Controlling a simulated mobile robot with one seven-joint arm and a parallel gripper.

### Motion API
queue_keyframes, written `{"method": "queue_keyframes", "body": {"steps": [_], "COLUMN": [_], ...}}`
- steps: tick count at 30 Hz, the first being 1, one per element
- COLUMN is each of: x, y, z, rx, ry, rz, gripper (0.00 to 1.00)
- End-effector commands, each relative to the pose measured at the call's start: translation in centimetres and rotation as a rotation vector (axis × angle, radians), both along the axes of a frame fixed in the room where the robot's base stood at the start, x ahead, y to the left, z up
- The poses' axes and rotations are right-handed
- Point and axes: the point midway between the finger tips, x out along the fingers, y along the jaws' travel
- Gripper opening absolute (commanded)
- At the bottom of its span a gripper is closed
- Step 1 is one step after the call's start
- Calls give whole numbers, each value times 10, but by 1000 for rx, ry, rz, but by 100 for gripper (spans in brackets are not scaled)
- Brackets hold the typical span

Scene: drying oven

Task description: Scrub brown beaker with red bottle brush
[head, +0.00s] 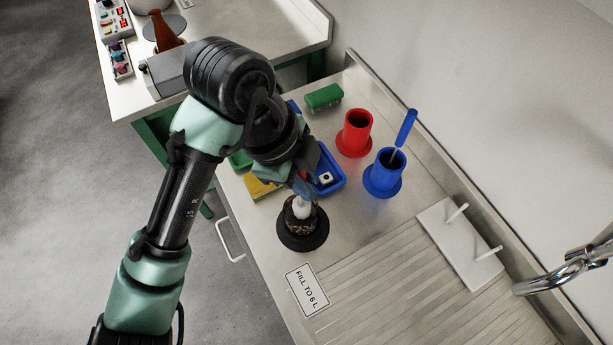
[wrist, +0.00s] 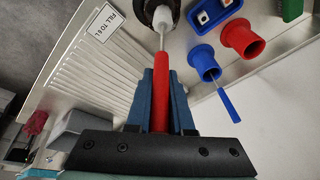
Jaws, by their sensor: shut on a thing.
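My gripper (wrist: 161,95) is shut on the red handle (wrist: 161,82) of the bottle brush. In the head view my gripper (head: 302,180) is above the dark brown beaker (head: 297,223), which stands upright on a round black base (head: 302,243) on the steel counter. The brush's white head (head: 301,207) points down into the beaker's mouth; how deep it reaches is hidden. In the wrist view the white head (wrist: 166,18) meets the beaker (wrist: 149,10) at the top edge, where the beaker is cut off.
An empty red holder (head: 356,137) and a blue holder (head: 383,177) with a blue brush (head: 405,128) stand behind right. A blue tray (head: 333,182), a green sponge (head: 323,97) and a yellow one (head: 260,187) are close by. A white peg rack (head: 455,240) and tap (head: 560,280) are right.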

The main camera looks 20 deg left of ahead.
Motion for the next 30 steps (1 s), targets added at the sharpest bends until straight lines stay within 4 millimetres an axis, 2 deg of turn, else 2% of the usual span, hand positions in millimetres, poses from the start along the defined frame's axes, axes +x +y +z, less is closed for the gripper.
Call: {"method": "queue_keyframes", "body": {"steps": [1,21,30], "x": [0,0,0], "y": [0,0,0], "z": [9,62,64], "rx": [0,0,0], "ry": [-1,0,0], "rz": [0,-1,-1], "gripper": [0,0,0]}}
